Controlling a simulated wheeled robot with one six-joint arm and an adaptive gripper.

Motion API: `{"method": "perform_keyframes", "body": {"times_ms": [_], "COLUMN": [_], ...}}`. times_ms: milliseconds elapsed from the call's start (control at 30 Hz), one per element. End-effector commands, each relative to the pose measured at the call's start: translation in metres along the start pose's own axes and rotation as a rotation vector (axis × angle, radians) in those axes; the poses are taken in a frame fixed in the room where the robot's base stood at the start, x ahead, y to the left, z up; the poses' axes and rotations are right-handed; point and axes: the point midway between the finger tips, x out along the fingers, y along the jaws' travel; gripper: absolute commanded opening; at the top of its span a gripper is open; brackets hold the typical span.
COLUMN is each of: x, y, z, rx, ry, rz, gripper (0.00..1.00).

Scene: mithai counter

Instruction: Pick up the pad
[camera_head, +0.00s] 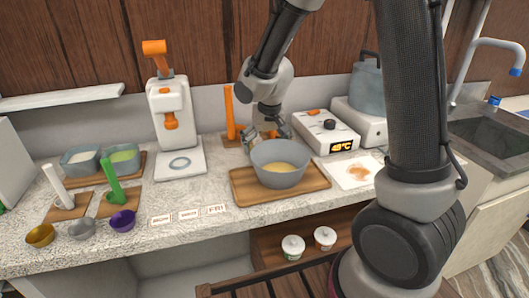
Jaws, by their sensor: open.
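I cannot clearly make out a pad in the head view. My gripper (266,140) is open and points down at the back of the counter, just behind a grey bowl (280,172) with yellow contents. The bowl hides part of the area at the fingertips, so I cannot tell what lies there. The bowl stands on a wooden tray (245,196). A flat white sheet (345,182) with a brown stain lies to the right of the tray.
An orange upright handle (229,112) stands left of my gripper. A white device with a lit display (326,131) stands to the right, near a grey pot (366,90). A white press (170,112) stands left. Small cards (188,215) and cups (122,220) line the front edge.

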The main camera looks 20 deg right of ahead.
Motion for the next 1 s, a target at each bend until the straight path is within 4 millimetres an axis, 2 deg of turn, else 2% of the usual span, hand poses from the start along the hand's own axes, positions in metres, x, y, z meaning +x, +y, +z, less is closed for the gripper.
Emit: {"method": "perform_keyframes", "body": {"times_ms": [100, 333, 533, 833, 1000], "x": [0.009, 0.009, 0.009, 0.008, -0.014], "y": [0.0, 0.0, 0.0, 0.0, -0.001], "z": [0.0, 0.0, 0.0, -0.001, -0.008], "rx": [0.0, 0.0, 0.0, 0.0, 0.0], "ry": [-0.001, 0.001, 0.001, 0.002, 0.006], "rz": [0.0, -0.001, -0.001, -0.001, -0.002], "gripper": [1.0, 0.98, 0.62, 0.61, 0.61]}}
